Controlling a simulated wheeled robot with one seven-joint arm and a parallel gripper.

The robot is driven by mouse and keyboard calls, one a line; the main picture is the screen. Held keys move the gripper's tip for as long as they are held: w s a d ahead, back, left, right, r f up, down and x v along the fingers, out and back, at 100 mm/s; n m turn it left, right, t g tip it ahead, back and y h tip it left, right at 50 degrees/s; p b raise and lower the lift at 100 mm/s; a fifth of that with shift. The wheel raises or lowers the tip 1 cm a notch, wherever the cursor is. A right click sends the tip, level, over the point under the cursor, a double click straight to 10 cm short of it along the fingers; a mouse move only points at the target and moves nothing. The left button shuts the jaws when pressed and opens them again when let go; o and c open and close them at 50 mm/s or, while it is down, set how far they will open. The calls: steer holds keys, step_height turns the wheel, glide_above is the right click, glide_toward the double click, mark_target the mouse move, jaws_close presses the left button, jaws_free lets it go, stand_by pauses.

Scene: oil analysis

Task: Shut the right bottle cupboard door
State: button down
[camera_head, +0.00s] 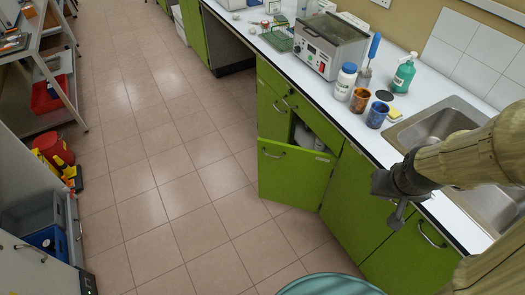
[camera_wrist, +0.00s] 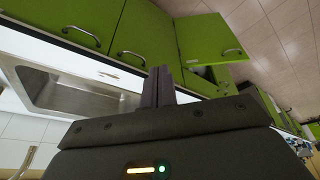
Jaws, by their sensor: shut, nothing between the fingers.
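The green bottle cupboard door (camera_head: 293,178) stands open in the head view, swung out over the floor. Its bar handle (camera_head: 272,153) is near its upper left corner. White items show in the opening behind it. In the wrist view, the open door (camera_wrist: 207,38) is at upper right with its handle (camera_wrist: 230,53). My gripper (camera_head: 396,220) is shut and empty. It is in front of the closed cupboards below the sink, to the right of the open door and apart from it. Its closed fingers (camera_wrist: 157,87) show in the wrist view.
The sink (camera_head: 440,120) is at right. The tiled floor left of the open door is clear. A shelf rack (camera_head: 45,75) stands at left.

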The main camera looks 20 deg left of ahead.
steer(key=w+a+f+n+t+y+b, duration=0.1)
steer(key=w+a+f+n+t+b, duration=0.1)
steer(key=w+a+f+n+b, duration=0.4)
steer(key=w+a+f+n+t+y+b, duration=0.1)
steer(key=w+a+f+n+t+b, duration=0.15)
steer(key=w+f+b, duration=0.55)
steer(key=w+a+f+n+t+y+b, duration=0.1)
steer(key=w+a+f+n+t+b, duration=0.2)
steer(key=w+a+f+b, duration=0.45)
steer(key=w+a+f+n+y+b, duration=0.2)
steer(key=a+f+n+y+b, duration=0.8)
steer(key=a+f+n+b, duration=0.4)
steer(key=a+f, duration=0.3)
steer(key=a, duration=0.3)
steer(key=shift+w+f+n+t, duration=0.2)
steer(key=shift+f+n+t, duration=0.15)
steer(key=b, duration=0.3)
glide_toward(259, 141)
steer(key=a, duration=0.4)
steer(key=shift+w+a+f+b, duration=0.1)
steer(key=shift+w+b, duration=0.15)
steer(key=shift+w, duration=0.75)
steer(key=shift+w+f+b, duration=0.15)
steer(key=shift+w+b, duration=0.1)
steer(key=shift+w, duration=0.75)
